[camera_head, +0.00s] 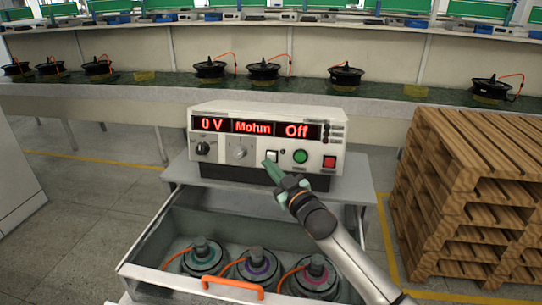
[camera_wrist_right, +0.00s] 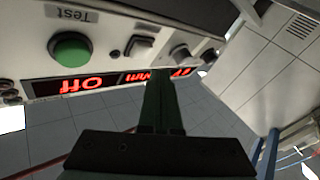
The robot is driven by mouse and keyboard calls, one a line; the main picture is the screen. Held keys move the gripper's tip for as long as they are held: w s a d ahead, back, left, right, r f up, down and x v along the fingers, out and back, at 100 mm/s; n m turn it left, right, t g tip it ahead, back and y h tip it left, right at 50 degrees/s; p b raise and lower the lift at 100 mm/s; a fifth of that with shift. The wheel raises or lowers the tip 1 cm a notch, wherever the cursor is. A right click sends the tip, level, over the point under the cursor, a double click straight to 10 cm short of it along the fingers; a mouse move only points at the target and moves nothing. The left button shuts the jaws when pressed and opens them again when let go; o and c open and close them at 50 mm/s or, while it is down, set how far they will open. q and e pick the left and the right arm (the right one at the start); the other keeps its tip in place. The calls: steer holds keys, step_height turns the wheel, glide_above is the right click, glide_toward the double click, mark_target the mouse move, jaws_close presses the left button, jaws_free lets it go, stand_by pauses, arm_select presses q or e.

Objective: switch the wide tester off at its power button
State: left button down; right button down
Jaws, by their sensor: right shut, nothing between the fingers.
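The wide tester (camera_head: 262,118) is a white box on a grey cabinet, with red displays reading "0 V", "Mohm" and "Off". In the right wrist view, the panel appears inverted. There the shut fingers (camera_wrist_right: 163,88) point toward the panel near the rocker switch (camera_wrist_right: 139,44); contact cannot be told. My left gripper is not in view.
Below the tester, an open drawer (camera_head: 163,235) with an orange handle (camera_head: 233,287) holds three hub motors. Stacked wooden pallets (camera_head: 465,200) stand at the right. Behind, a long conveyor (camera_head: 150,93) carries several black motors with orange cables.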

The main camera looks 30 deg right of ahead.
steer(key=s+a, duration=0.1)
steer(key=s+a+r+p, duration=0.1)
steer(key=shift+s+a+p, duration=0.2)
steer(key=shift+s+p, duration=0.1)
steer(key=shift+s, duration=0.1)
steer(key=s+a+r, duration=0.1)
steer(key=s+a, duration=0.3)
steer(key=s, duration=0.1)
steer(key=shift+a+r, duration=0.2)
steer(key=shift+r, duration=0.2)
steer(key=c, duration=1.6)
jaws_free()
steer(key=shift+s, duration=0.1)
